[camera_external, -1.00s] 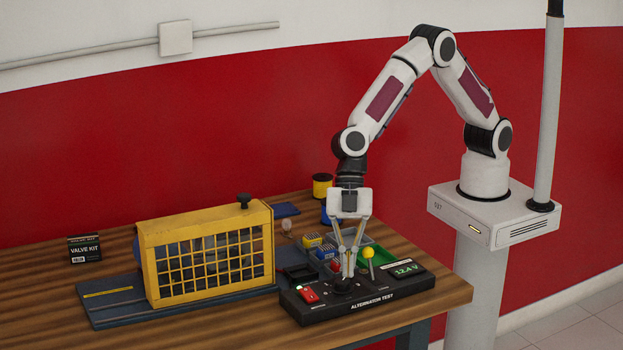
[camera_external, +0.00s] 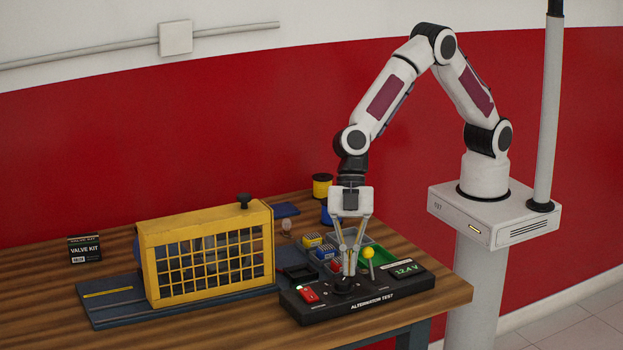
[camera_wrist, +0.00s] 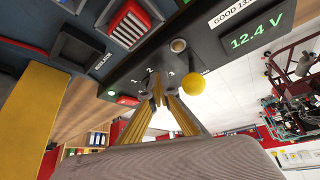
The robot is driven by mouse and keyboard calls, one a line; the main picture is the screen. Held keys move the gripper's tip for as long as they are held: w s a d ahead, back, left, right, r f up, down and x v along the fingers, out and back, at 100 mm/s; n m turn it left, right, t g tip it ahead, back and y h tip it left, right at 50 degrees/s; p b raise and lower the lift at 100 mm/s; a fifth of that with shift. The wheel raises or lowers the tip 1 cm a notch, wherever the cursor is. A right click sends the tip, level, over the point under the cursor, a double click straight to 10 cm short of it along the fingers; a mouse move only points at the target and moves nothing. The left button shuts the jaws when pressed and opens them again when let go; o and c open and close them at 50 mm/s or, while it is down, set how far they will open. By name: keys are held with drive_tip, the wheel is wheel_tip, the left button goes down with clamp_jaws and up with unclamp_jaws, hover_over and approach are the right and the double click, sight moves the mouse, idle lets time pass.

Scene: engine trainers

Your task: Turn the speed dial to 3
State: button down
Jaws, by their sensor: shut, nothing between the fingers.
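The black alternator test panel (camera_external: 375,297) lies at the front edge of the wooden bench. Its speed dial (camera_external: 344,287) is a dark knob in the middle part of the panel, mostly hidden under my fingertips. My gripper (camera_external: 349,273) points straight down over the dial, with its fingers together. In the wrist view my gripper (camera_wrist: 159,103) meets the panel among the dial's white numbers, of which a 2 and a 3 can be read. I cannot tell where the dial's pointer stands or whether the fingertips touch it.
A yellow-knobbed lever (camera_external: 368,253) stands close right of my fingers, and a red switch (camera_external: 309,294) is left of them. The display (camera_external: 407,270) reads 12.4 V. A yellow cage (camera_external: 207,258) stands to the left; small bins (camera_external: 379,255) lie behind the panel.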

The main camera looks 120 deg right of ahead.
drive_tip(key=shift+r, duration=0.1)
drive_tip(key=shift+r, duration=2.9)
drive_tip(key=shift+w+d+r, duration=0.25)
drive_tip(key=shift+w+d, duration=0.05)
drive_tip(key=shift+w, duration=0.3)
drive_tip(key=shift+w+d+r, duration=0.25)
drive_tip(key=shift+w, duration=0.3)
drive_tip(key=shift+f, duration=0.25)
drive_tip(key=shift+f, duration=3.25)
drive_tip(key=shift+a, duration=0.25)
